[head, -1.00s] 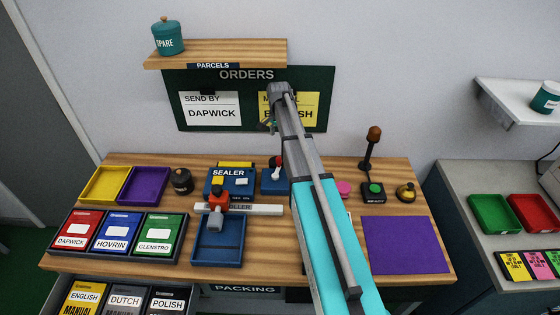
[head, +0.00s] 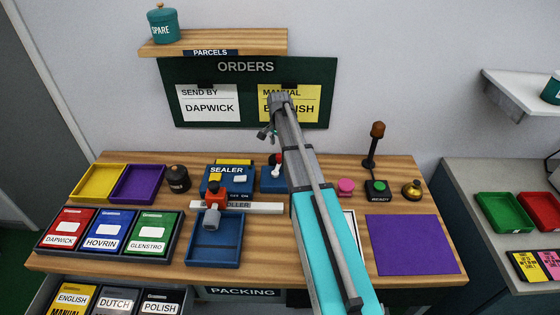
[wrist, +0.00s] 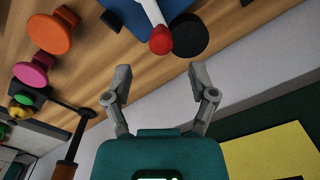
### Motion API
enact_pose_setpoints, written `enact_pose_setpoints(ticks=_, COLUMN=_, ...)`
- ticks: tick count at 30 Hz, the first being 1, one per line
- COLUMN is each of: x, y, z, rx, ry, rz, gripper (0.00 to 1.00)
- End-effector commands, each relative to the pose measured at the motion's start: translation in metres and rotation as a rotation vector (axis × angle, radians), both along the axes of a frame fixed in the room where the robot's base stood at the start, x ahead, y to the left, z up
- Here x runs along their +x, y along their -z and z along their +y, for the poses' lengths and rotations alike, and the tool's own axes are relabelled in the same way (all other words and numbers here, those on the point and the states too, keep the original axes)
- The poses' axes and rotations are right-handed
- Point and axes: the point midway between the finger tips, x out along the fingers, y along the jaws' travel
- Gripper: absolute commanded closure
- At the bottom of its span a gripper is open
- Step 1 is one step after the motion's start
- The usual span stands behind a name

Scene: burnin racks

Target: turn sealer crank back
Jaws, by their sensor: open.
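The blue sealer (head: 228,180) sits at the back middle of the wooden table. Beside it on the right is a small blue block with a white lever and red knob, which looks like the crank (head: 276,169). My gripper (head: 266,133) is above and behind the lever, in front of the orders board. In the wrist view the red knob (wrist: 161,40) lies beyond my open fingertips (wrist: 160,78), roughly centred between them and apart from them. Nothing is between the fingers. My arm hides part of the table right of the lever.
The purple mat (head: 412,245) is bare.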

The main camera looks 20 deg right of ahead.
Motion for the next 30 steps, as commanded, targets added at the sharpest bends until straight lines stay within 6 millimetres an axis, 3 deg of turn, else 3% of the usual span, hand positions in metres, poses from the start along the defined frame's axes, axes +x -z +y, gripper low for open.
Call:
enact_pose_setpoints(ticks=18, x=0.0, y=0.051, z=0.0, rx=0.0, ry=0.0, rz=0.0, gripper=0.27)
enact_pose_setpoints(ticks=30, x=0.0, y=0.063, z=0.0, rx=0.0, ry=0.0, rz=0.0, gripper=0.27)
